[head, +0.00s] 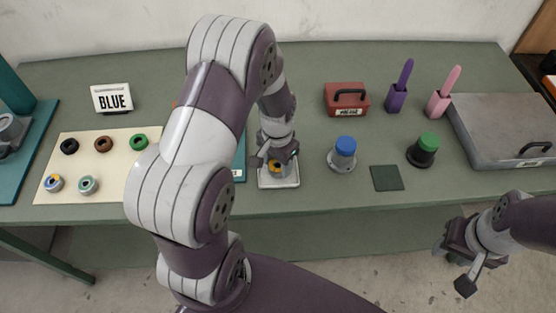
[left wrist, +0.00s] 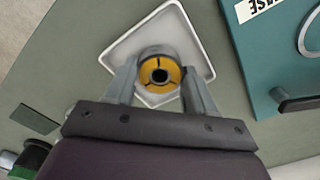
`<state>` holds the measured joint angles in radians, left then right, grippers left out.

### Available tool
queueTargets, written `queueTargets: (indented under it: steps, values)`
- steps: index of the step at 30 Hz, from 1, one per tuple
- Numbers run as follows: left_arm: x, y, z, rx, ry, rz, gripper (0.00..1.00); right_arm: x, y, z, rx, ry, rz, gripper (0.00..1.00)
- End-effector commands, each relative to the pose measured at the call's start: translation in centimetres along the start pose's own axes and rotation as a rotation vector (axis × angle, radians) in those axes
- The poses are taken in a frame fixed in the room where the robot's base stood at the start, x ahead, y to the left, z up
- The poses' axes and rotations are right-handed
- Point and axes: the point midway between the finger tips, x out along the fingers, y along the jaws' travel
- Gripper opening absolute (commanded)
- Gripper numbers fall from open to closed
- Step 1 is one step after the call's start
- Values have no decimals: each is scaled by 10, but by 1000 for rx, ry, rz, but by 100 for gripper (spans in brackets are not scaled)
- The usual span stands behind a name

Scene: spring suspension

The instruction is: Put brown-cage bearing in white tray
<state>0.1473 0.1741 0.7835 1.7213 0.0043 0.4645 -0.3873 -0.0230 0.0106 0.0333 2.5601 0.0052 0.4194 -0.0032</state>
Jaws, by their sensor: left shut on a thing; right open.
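The white tray (head: 290,184) is on the table near its front edge; it also shows in the left wrist view (left wrist: 124,50). My left gripper (head: 276,162) is shut on a bearing (left wrist: 160,70) with a pale outer ring, a yellow-orange face and a dark centre hole. The bearing is over or inside the tray; I cannot tell whether it touches the floor. Its cage looks yellow-orange rather than plainly brown. My right gripper (head: 460,262) is open and empty, off the table's front edge at the lower right.
A cream mat (head: 110,170) at left holds black, brown and green rings (head: 103,144) and two bearings (head: 88,185). A teal case (left wrist: 262,50) lies next to the tray. Right of it stand blue-topped (head: 344,150) and green-topped (head: 424,150) pieces, with a dark green square between.

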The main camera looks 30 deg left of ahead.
Motion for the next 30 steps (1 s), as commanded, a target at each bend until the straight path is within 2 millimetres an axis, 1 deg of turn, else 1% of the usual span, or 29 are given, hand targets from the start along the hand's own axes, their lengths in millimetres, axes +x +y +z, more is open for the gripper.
queueTargets:
  steps: [2, 8, 11, 12, 14, 15, 22, 24, 25, 26, 28, 30]
  values:
    - [4, 0, 0, 0, 1, 0, 11, -1, 0, 0, 0, 0, 0, 43]
    - [4, 0, 0, 0, 2, -1, 11, 0, 0, 0, 0, 0, 0, 43]
    - [7, 0, 0, 0, 1, 0, 11, 2, 0, 0, 0, 0, 0, 43]
    - [8, 0, 0, 0, 1, 0, 57, 2, 0, 0, 0, 0, 0, 43]
    - [7, 0, 0, 0, 1, 0, 77, 1, 0, 0, 0, 0, 0, 43]
    - [7, 0, 0, 0, 1, 0, 80, 1, 0, 0, 0, 0, 0, 43]
    - [7, 0, 0, -1, 1, 0, 80, 1, 0, 0, 0, 0, 0, 43]
    - [1, 0, -1, -1, 2, -1, 80, -2, 0, 0, 0, 0, 0, 43]
    - [0, 0, -1, -1, 3, -1, 80, 0, 0, 0, 0, 0, 0, 43]
    - [-5, 0, -1, -1, 5, -2, 80, 0, 0, 0, 0, 0, 0, 43]
    - [-20, 0, -2, -1, 8, -3, 80, 2, 0, 0, 0, 0, 0, 43]
    - [-39, 0, -2, -1, 8, -3, 80, 3, 0, 0, 0, 0, 0, 43]
